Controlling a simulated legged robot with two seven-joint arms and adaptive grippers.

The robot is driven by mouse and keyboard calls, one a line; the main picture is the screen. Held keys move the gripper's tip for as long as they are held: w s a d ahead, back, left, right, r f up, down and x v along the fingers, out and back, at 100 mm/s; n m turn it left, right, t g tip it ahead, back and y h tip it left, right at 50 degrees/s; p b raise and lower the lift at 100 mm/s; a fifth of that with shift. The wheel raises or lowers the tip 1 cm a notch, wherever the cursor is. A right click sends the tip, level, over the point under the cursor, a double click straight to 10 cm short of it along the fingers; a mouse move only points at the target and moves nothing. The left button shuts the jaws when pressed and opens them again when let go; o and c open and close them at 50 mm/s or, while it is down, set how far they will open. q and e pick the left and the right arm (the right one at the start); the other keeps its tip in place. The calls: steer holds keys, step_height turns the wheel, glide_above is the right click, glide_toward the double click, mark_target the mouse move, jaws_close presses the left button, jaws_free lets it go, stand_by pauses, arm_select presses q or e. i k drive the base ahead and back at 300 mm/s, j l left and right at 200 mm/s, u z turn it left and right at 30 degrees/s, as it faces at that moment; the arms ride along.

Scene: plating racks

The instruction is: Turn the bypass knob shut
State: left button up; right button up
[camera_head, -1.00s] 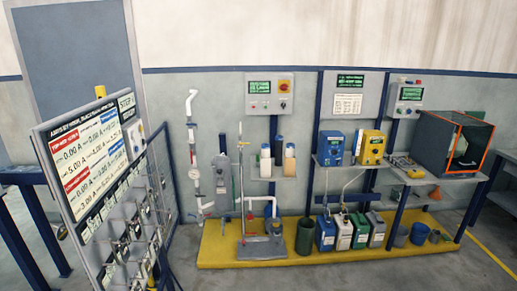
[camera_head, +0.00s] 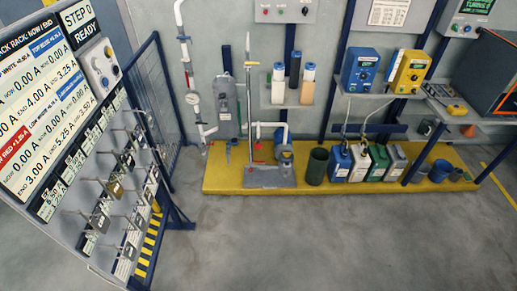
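I cannot tell for sure which part is the bypass knob. White pipework (camera_head: 182,45) with a gauge (camera_head: 192,98) runs down the back wall. A pump stand (camera_head: 270,176) with a white elbow pipe (camera_head: 283,128) stands on the yellow platform to its right. Small red parts show on the pipework and on the stand, and a small blue part shows low beside the stand. They are too small to tell their setting. Neither of my grippers is in view.
A tall panel board (camera_head: 85,130) with hanging parts stands close on the left. The yellow platform (camera_head: 330,180) carries a green bin (camera_head: 317,166) and several jugs. Blue and yellow dosing units (camera_head: 361,70) sit on a shelf. The grey floor (camera_head: 300,240) in front is clear.

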mark_target(258, 146)
steer(key=i+l, duration=0.75)
steer(key=i+l+u, duration=0.05)
